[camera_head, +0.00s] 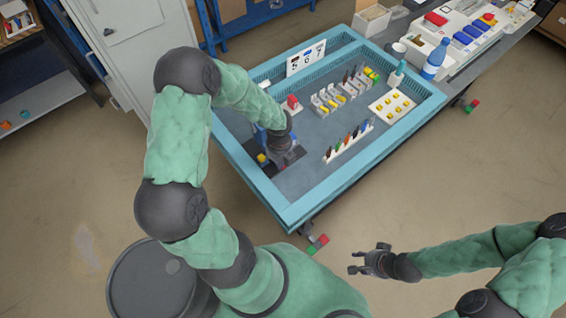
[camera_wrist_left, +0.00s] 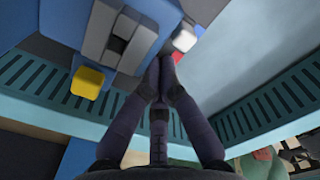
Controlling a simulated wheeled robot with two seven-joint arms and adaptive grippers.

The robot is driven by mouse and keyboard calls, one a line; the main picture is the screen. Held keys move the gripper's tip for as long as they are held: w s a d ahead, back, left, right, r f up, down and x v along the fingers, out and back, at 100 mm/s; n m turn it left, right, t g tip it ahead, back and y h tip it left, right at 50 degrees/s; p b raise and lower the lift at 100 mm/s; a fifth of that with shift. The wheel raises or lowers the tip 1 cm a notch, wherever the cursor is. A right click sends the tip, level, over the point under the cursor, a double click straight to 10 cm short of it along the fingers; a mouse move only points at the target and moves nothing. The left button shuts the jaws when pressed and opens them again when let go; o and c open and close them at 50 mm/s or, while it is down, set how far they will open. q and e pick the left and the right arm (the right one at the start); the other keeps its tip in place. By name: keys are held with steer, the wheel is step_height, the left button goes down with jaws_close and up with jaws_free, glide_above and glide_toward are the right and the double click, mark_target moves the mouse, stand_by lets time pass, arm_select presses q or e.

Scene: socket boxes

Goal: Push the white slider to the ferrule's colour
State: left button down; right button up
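My left gripper (camera_head: 283,157) is low over the left side of the blue-rimmed table, beside a blue box (camera_head: 259,136). In the left wrist view its fingertips (camera_wrist_left: 162,75) are together, with nothing seen between them. A small white block (camera_wrist_left: 184,40), possibly the white slider, sits just beyond the fingertips, close to a red patch (camera_wrist_left: 187,20). I cannot tell whether the fingers touch it. Grey blocks (camera_wrist_left: 118,40) and a yellow block (camera_wrist_left: 88,83) are on the blue box. I cannot identify the ferrule for certain. My right gripper (camera_head: 364,261) is open and empty, off the table.
A white rack (camera_head: 349,142) with several coloured tools stands right of the left gripper. Grey-white holders (camera_head: 333,97), a tray with yellow pieces (camera_head: 392,104) and a 5-6-7 sign (camera_head: 306,58) are further back. The raised table rim (camera_head: 343,190) surrounds them.

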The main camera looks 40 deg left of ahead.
arm_select(q)
steer(key=shift+r+p, duration=3.5)
steer(key=shift+r, duration=0.05)
steer(key=shift+f, duration=0.1)
